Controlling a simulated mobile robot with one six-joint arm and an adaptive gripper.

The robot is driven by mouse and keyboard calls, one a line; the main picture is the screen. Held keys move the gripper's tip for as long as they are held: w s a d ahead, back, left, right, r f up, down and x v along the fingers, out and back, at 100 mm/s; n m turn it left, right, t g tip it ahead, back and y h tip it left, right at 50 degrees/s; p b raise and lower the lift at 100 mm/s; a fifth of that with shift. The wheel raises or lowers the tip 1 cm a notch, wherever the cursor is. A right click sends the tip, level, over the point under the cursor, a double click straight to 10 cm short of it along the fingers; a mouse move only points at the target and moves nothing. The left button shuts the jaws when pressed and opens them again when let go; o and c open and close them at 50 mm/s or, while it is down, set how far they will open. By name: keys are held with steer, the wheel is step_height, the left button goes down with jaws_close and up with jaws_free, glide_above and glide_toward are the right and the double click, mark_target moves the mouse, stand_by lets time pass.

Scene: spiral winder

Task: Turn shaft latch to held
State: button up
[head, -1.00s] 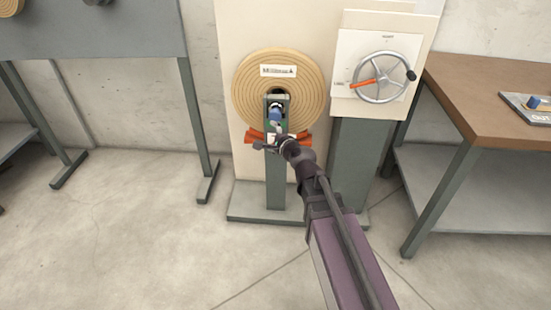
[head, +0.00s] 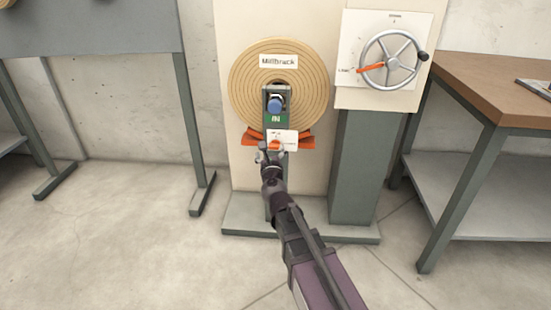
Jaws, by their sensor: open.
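The latch appears as a small orange handle (head: 274,145) on a white label plate (head: 287,135) on the front of the green-grey post. Its lettering is too small to read. Above it a blue-capped shaft end (head: 275,104) sits in the top of the post, in front of the tan wound disc (head: 245,85) labelled Millbrock. My gripper (head: 271,153) is open, at the orange handle's lower edge. Its fingers cover part of the plate and handle; I cannot tell whether they touch.
A silver handwheel (head: 390,60) with an orange pointer is on the panel to the right. A wooden-topped bench (head: 490,85) stands at far right and a grey stand (head: 110,30) at left. Orange brackets (head: 305,142) flank the post. The floor at left is clear.

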mark_target(275, 147)
step_height(275, 147, down, 7)
steer(key=m+h+b, duration=0.3)
steer(key=m+b, duration=0.1)
steer(key=m, duration=0.1)
steer(key=shift+d+m+b, duration=0.25)
steer(key=shift+m+b, duration=0.15)
steer(key=shift+w, duration=0.25)
steer(key=w, duration=1.3)
steer(key=shift+w+d, duration=0.2)
steer(key=shift+w, duration=0.05)
steer(key=c, duration=1.1)
